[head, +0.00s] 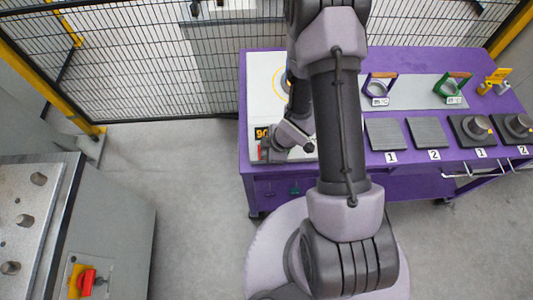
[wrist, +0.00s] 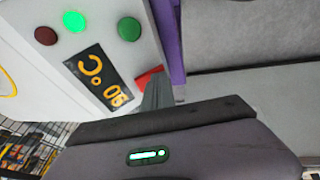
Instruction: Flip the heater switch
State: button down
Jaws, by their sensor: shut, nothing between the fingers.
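The heater (head: 265,85) is a white unit at the left end of the purple table. Its front has an orange-lit display (head: 262,133), which also shows in the wrist view (wrist: 98,80) and reads 90 °C, turned in that picture. A red switch (wrist: 147,78) sits beside the display. My gripper (wrist: 156,93) is shut and empty, with its fingertips right by the red switch. I cannot tell whether they touch it, and they cover part of it. In the head view my wrist hides much of the heater front.
A red (wrist: 45,36), a lit green (wrist: 75,21) and a dark green button (wrist: 129,29) line the panel. Plates (head: 385,134), dark blocks (head: 470,130) and ring holders (head: 378,88) stand on the table's right. A mesh fence (head: 150,70) is behind; a grey cabinet (head: 125,220) stands left.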

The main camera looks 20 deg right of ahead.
jog(key=shift+s, duration=0.3)
jog(key=shift+w, duration=0.3)
jog(key=shift+s+r+p, duration=0.1)
jog(key=shift+r+p, duration=0.6)
jog(key=shift+r, duration=0.1)
